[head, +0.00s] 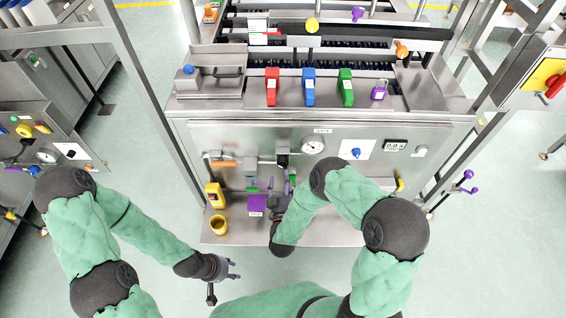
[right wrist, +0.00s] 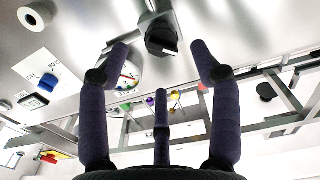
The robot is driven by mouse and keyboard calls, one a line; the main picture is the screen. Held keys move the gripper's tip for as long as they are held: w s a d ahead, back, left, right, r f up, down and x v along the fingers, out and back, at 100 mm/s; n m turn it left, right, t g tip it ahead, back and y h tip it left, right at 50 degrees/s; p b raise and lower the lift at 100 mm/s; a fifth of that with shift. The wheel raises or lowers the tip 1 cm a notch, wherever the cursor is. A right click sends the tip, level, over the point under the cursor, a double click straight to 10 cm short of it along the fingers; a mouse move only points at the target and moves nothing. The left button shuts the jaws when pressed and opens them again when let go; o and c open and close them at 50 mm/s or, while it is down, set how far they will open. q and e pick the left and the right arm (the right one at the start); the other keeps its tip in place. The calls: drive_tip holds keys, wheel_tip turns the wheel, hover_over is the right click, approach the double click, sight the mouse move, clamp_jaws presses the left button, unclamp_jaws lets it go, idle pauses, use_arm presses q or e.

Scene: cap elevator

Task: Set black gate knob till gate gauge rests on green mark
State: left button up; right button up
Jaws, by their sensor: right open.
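The black gate knob (head: 283,158) sits on the grey front panel, just left of the round white gauge (head: 313,146). In the right wrist view the black knob (right wrist: 162,38) shows near the top, between and beyond the fingertips. My left gripper (head: 236,270) is open and empty, low over the floor.
Red, blue and green tagged blocks (head: 308,87) stand above the panel.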

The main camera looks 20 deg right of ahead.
sight(283, 163)
drive_tip(key=b+x, duration=0.1)
drive_tip(key=x, duration=0.7)
drive_tip(key=shift+w+d+f+b, duration=0.1)
drive_tip(key=shift+w+b, duration=0.2)
drive_tip(key=shift+s, duration=0.1)
drive_tip(key=c, duration=1.1)
